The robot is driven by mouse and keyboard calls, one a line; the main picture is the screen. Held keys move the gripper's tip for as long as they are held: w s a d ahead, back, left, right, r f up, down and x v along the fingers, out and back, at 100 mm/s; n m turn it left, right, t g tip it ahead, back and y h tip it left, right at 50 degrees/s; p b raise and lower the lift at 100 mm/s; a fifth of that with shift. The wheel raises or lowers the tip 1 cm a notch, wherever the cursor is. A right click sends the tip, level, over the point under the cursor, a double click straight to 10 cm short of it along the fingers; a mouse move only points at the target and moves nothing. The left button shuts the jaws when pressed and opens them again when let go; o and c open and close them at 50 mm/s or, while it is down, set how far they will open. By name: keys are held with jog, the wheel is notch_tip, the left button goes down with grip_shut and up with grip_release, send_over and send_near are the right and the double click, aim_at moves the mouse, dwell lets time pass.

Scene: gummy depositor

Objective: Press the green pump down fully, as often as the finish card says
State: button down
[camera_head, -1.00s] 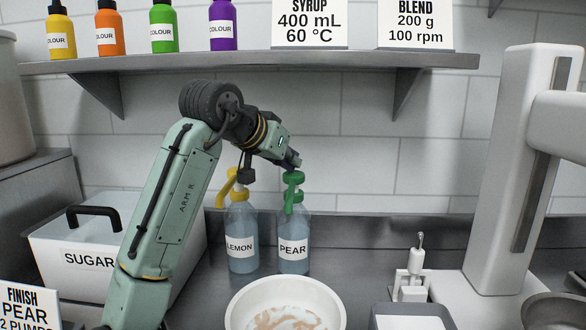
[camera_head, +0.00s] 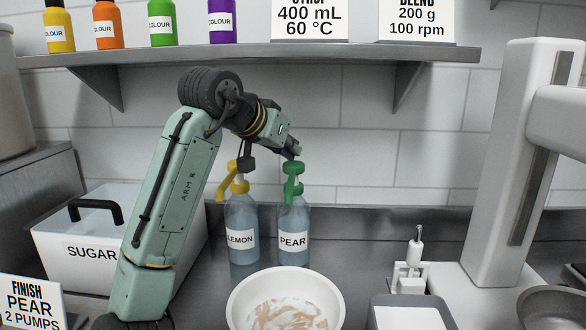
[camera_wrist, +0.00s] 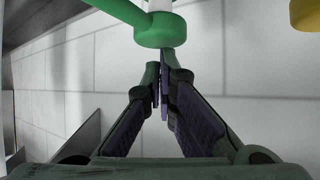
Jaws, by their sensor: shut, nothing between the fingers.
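The green pump (camera_head: 293,180) tops the PEAR bottle (camera_head: 293,241), its head up at about the yellow pump's height. The finish card (camera_head: 33,304) at lower left reads FINISH, PEAR, 2 PUMPS. My gripper (camera_head: 294,151) is just above the green pump head in the head view; I cannot tell whether it touches. In the wrist view my gripper (camera_wrist: 161,80) has its fingers shut and empty. The green pump (camera_wrist: 160,28) is beyond the fingertips there, with a bit of white stem showing. A white bowl (camera_head: 243,304) with brownish streaks stands in front of the bottles.
The LEMON bottle (camera_head: 241,238) with its yellow pump (camera_head: 236,183) stands close on the left. A shelf (camera_head: 250,57) with colour bottles and cards runs above my arm. A SUGAR bin (camera_head: 90,252) is at left, a white machine (camera_head: 500,180) at right.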

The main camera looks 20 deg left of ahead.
aim_at(293, 163)
jog(key=shift+f+b, duration=0.85)
jog(key=shift+f, duration=0.7)
jog(key=shift+r, duration=0.1)
jog(key=shift+r+p, duration=1.55)
jog(key=shift+p, duration=0.05)
jog(key=shift+r, duration=0.1)
jog(key=v, duration=1.2)
